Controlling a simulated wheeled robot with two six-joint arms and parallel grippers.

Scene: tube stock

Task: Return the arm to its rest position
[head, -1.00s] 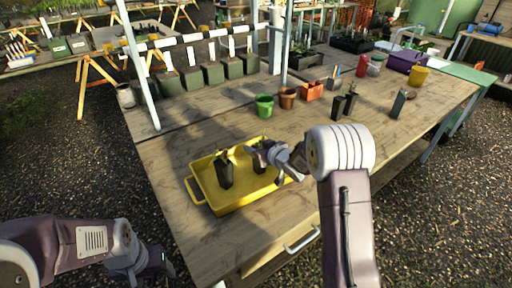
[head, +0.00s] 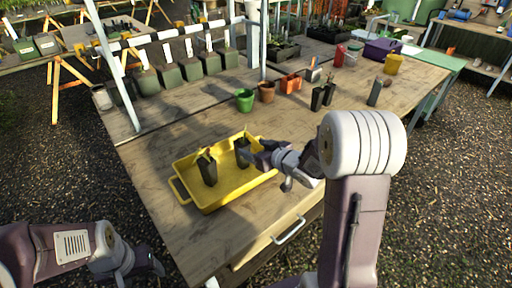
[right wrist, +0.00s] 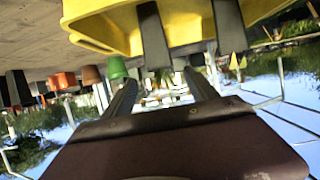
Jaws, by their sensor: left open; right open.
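The yellow tray (head: 222,192) lies on the wooden table and also shows at the top of the right wrist view (right wrist: 190,30), which looks upside down. Two dark plant pots stand in the tray, a left one (head: 208,171) and a right one (head: 242,150), each with a small sprout. My right gripper (head: 262,160) is just right of the right pot, open and empty; its two fingers (right wrist: 160,88) show apart in the right wrist view. My left gripper (head: 152,266) hangs low at the left, off the table's front-left side, apart from everything.
A green pot (head: 244,101), a brown pot (head: 267,93) and an orange pot (head: 290,83) stand behind the tray. Dark pots (head: 318,98) stand to their right. A drawer handle (head: 289,231) sticks out at the front. Table around the tray's left is bare.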

